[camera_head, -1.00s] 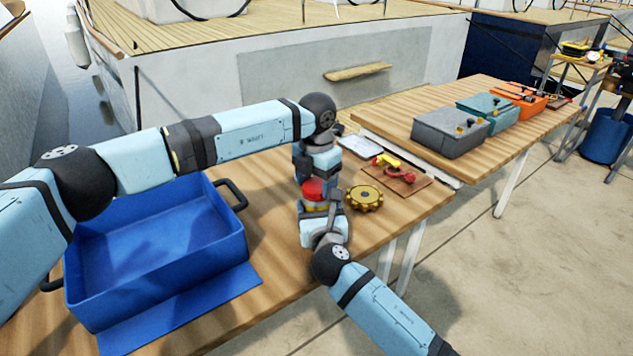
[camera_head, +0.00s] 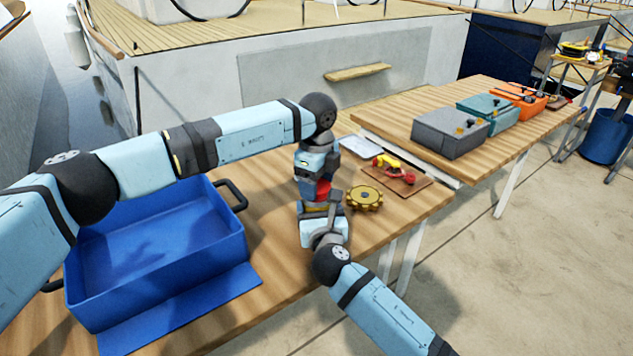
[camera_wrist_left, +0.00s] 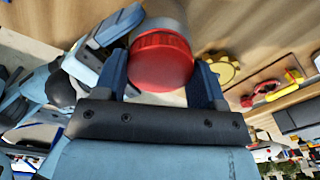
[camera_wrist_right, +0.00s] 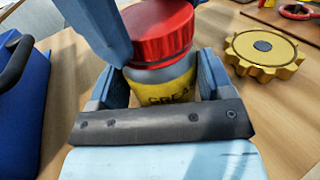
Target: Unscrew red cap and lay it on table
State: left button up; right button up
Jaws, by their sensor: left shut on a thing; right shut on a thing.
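The red cap (camera_wrist_left: 160,66) is ribbed and round and lies between the two fingers of my left gripper (camera_wrist_left: 160,76), which is shut on it. In the right wrist view the cap (camera_wrist_right: 168,32) sits on top of a grey jar (camera_wrist_right: 160,72) with a yellow label. My right gripper (camera_wrist_right: 160,84) is shut around the jar's body from the side. In the head view the cap (camera_head: 323,190) shows only partly between my stacked grippers over the wooden table (camera_head: 274,215). The jar is mostly hidden there, and I cannot tell how far the cap is turned.
A yellow gear (camera_head: 365,198) lies just right of the jar. A brown board (camera_head: 405,184) with red and yellow parts lies behind it. A blue bin (camera_head: 160,285) stands at the left. Grey, teal and orange boxes stand on the back table. Bare wood lies between bin and jar.

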pick_arm(q)
jog(key=shift+r, duration=0.2)
dwell(0.5)
jog(key=shift+r, duration=0.9)
jog(key=shift+r, duration=2)
pick_arm(e)
jog(key=o, duration=1.7)
jog(key=shift+o, duration=0.2)
jog(key=shift+s, duration=0.1)
